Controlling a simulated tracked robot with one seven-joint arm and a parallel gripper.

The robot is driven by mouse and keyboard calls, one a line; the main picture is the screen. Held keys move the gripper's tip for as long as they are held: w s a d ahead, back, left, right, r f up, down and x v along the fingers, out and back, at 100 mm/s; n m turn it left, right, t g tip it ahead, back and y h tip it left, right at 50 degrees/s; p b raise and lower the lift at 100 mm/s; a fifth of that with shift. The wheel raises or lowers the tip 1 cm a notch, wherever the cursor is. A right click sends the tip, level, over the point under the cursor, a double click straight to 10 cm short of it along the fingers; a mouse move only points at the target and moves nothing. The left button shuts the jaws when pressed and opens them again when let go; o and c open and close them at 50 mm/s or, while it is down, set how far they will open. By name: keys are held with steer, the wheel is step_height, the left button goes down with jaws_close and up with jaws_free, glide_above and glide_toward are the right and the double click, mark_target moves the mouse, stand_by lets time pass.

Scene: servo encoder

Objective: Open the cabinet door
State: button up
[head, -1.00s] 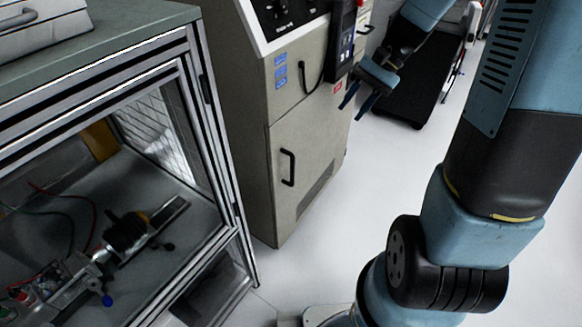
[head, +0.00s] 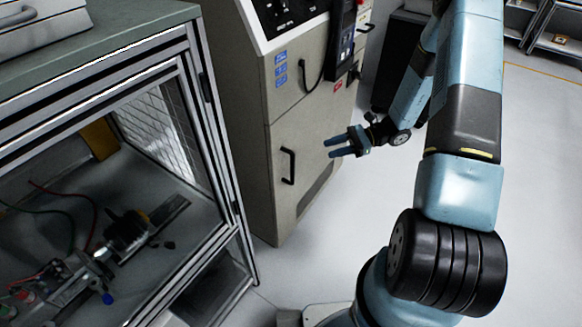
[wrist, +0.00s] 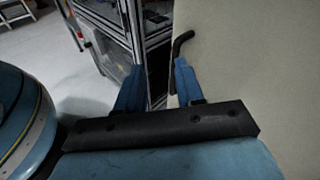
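The beige cabinet door (head: 306,180) is closed on the lower front of the tall cabinet. Its black vertical handle (head: 288,166) is on the door's left side. My gripper (head: 327,148) is open and empty, to the right of the handle and apart from it in the head view, its fingers pointing left. In the wrist view, my gripper (wrist: 155,80) shows two blue fingers spread apart. The handle's bent black end (wrist: 182,42) shows just beyond the right finger, beside the pale door panel (wrist: 250,60); the rest of the handle is partly hidden by that finger.
A metal-framed glass enclosure (head: 215,150) with equipment inside stands left of the cabinet, close to the handle side. A control panel and a black handheld unit (head: 340,40) are above the door. The pale floor (head: 370,220) is clear in front.

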mark_target(293, 166)
step_height(293, 166, down, 9)
steer(key=m+t+y, duration=0.2)
steer(key=m+t, duration=0.1)
steer(key=m, duration=0.2)
steer(key=a, duration=0.4)
steer(key=w+a, duration=0.1)
steer(key=a, duration=0.8)
steer(key=shift+w+a+f, duration=0.25)
steer(key=shift+f, duration=0.05)
jaws_close()
